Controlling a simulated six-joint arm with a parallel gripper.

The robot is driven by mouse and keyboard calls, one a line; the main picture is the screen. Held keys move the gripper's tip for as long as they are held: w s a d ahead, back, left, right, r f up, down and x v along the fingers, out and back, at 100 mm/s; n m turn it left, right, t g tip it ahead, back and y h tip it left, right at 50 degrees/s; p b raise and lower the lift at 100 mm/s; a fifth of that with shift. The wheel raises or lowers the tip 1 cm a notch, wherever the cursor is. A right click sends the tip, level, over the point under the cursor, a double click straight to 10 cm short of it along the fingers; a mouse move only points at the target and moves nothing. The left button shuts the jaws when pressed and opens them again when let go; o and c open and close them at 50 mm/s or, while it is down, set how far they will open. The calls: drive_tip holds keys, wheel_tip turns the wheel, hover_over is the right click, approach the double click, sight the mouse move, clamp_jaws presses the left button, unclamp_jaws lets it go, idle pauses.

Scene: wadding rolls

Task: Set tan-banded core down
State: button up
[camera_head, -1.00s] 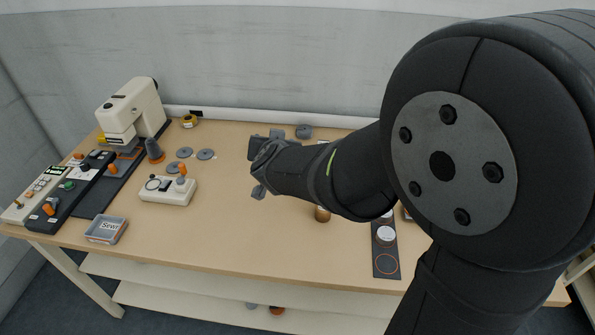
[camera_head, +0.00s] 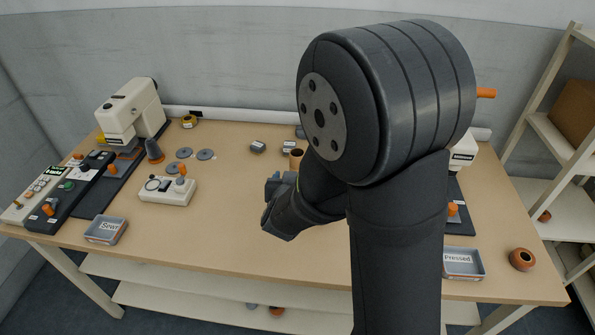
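A tan cylinder with a dark open top (camera_head: 296,158), possibly the tan-banded core, shows upright just beyond my gripper near the middle of the table. Its lower part is hidden by my arm. My gripper (camera_head: 279,182) is over the middle of the table, just below and left of the cylinder in the picture. Its fingers are small and dark against my wrist. I cannot tell whether they touch the cylinder or how far apart they are.
Two small grey labelled pieces (camera_head: 258,147) (camera_head: 288,148) lie behind my gripper. Flat grey discs (camera_head: 205,154) and a cream control box (camera_head: 168,190) are to the left. A "Sewn" tray (camera_head: 106,229) and a "Pressed" tray (camera_head: 462,263) stand near the front. The front middle is clear.

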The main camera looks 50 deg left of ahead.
sight(297, 158)
drive_tip(key=x, duration=1.5)
drive_tip(key=shift+w+a, duration=0.2)
drive_tip(key=shift+a, duration=0.05)
drive_tip(key=c, duration=1.2)
drive_tip(key=shift+o, duration=0.2)
drive_tip(key=shift+r, duration=0.15)
